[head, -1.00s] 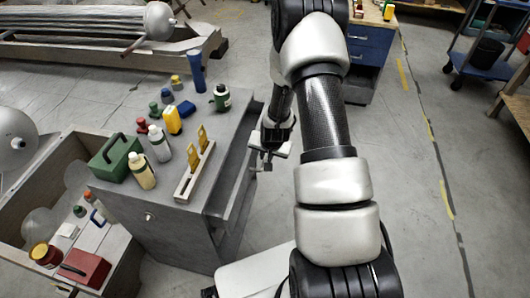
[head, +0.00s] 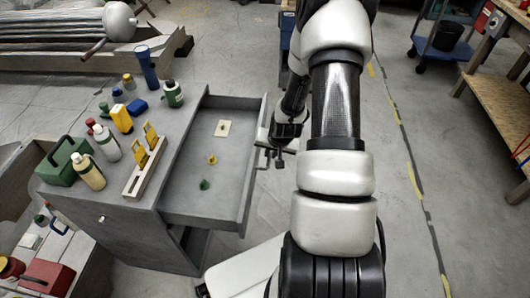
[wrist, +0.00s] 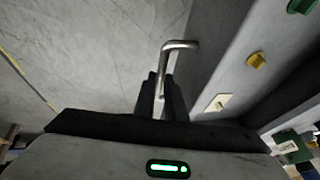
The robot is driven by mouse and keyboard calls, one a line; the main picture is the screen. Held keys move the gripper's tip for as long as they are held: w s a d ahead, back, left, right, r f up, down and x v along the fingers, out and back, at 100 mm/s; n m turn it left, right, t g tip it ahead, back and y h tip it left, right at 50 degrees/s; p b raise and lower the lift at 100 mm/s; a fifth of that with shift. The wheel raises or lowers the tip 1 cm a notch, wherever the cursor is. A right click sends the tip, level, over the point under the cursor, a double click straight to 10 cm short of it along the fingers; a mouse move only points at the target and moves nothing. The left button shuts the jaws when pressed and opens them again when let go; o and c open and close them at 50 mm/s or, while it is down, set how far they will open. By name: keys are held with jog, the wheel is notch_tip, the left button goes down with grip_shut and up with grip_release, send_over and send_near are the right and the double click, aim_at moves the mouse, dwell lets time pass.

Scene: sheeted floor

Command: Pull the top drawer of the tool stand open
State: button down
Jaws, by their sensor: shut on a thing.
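The grey tool stand (head: 120,222) stands left of my arm. Its top drawer (head: 185,200) is pulled well out to the right, with its inside showing. In the drawer lie a pale plate (head: 222,128), a yellow piece (head: 212,160) and a green piece (head: 204,184). My gripper (head: 272,158) is at the drawer's outer front. In the wrist view my gripper's dark fingers (wrist: 161,98) are shut on the bent metal drawer handle (wrist: 182,45). The drawer front runs beside it.
Bottles, a green toolbox (head: 65,162) and a wooden holder with yellow tools (head: 146,168) stand on the stand's top. A red box (head: 45,276) is at lower left. A blue cart (head: 440,40) and a wooden bench (head: 500,95) are at right. Floor right of my arm is clear.

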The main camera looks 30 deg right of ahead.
jog(key=shift+s+d, duration=0.3)
jog(key=shift+d, duration=0.15)
jog(key=c, duration=1.8)
grip_release()
jog(key=shift+r, duration=0.15)
jog(key=p+v, duration=0.4)
jog(key=v, duration=1.3)
jog(key=shift+r, duration=0.1)
